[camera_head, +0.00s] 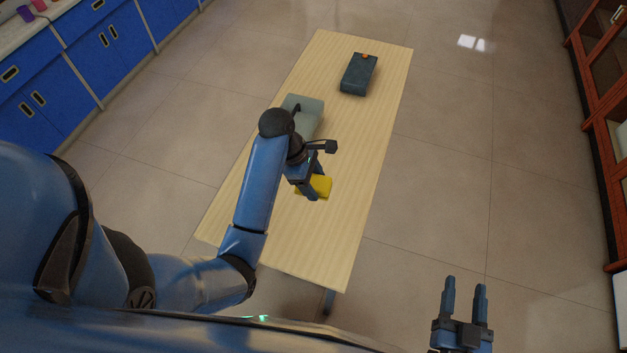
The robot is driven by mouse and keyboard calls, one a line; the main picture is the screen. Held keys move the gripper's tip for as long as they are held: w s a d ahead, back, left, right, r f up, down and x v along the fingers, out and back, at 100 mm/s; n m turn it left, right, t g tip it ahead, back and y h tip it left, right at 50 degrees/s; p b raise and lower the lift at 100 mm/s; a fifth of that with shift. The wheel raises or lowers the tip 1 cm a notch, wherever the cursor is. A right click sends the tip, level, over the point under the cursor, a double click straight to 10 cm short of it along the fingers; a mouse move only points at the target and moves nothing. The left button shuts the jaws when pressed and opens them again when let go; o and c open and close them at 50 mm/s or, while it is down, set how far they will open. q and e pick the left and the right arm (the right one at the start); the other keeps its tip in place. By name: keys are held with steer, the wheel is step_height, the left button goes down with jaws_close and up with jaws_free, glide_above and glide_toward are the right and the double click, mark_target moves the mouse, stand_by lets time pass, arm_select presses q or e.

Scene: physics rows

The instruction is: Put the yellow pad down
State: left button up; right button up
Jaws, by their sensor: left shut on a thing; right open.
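The yellow pad (320,186) is at my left gripper (314,188), over the middle of the wooden table (313,241). The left gripper is shut on the pad, and its fingers cover part of it. I cannot tell whether the pad touches the table top. My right gripper (464,297) is open and empty, to the right of the table's near end, over the floor.
A grey-green block (309,108) lies on the table behind my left wrist, partly hidden. A dark box (359,75) with a small orange thing (365,56) stands at the far end. The table's near part is bare. Blue cabinets (75,55) stand at left.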

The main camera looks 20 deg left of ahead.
arm_select(q)
steer(key=shift+c, duration=1.1)
step_height(320, 180, down, 3)
steer(key=b, duration=0.2)
steer(key=shift+r+b, duration=0.15)
steer(key=shift+b, duration=0.2)
step_height(320, 180, up, 3)
steer(key=p, duration=0.3)
steer(key=shift+m, duration=0.3)
steer(key=shift+p, duration=0.45)
step_height(320, 180, down, 16)
steer(key=shift+r, duration=0.1)
steer(key=shift+f+b, duration=0.35)
steer(key=shift+f, duration=1.8)
arm_select(e)
steer(key=shift+w+a+r, duration=0.1)
steer(key=shift+a+r, duration=0.15)
steer(key=shift+a, duration=0.1)
